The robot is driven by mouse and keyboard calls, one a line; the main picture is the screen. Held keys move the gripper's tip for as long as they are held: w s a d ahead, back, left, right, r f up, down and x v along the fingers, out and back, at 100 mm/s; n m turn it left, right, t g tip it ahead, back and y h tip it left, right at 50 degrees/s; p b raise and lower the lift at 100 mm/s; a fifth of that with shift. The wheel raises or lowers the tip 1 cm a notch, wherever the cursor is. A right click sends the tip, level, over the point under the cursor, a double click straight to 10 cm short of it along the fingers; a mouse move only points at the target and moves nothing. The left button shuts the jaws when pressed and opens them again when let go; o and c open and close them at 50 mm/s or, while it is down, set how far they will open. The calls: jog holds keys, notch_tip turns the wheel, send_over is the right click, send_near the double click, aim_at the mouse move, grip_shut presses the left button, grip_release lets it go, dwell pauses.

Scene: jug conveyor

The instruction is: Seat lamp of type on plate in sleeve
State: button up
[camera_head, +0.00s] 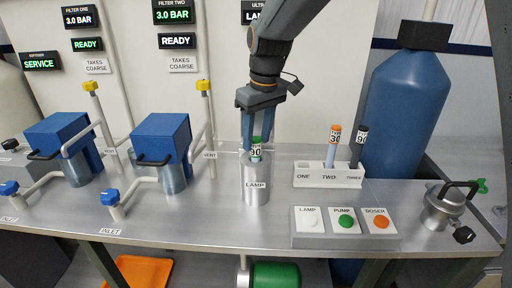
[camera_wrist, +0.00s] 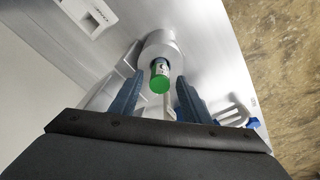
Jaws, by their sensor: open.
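A lamp (camera_head: 256,152) with a green cap and a white label reading 90 stands upright in the top of the grey metal sleeve (camera_head: 256,185) marked LAMP. The lamp (camera_wrist: 160,76) also shows in the wrist view, its green end toward the camera, inside the round sleeve mouth (camera_wrist: 160,48). My gripper (camera_head: 257,142) is open, its blue fingers on either side of the lamp's top. In the wrist view, gaps show between the fingers and the lamp. The lower part of the lamp is hidden in the sleeve. The plate is not clearly readable.
A white rack (camera_head: 328,176) marked ONE, TWO, THREE holds an orange-capped lamp (camera_head: 333,145) and a black-capped lamp (camera_head: 358,146); slot ONE looks empty. A button panel (camera_head: 345,240) stands in front. Blue filter housings (camera_head: 161,138) and pipes are at left, a metal pot (camera_head: 443,212) at right.

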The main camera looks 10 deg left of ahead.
notch_tip(320, 180, up, 9)
jog(key=d+b, duration=0.1)
jog(key=shift+s+f+b, duration=0.2)
jog(key=shift+s+b, duration=0.15)
jog(key=shift+s, duration=0.1)
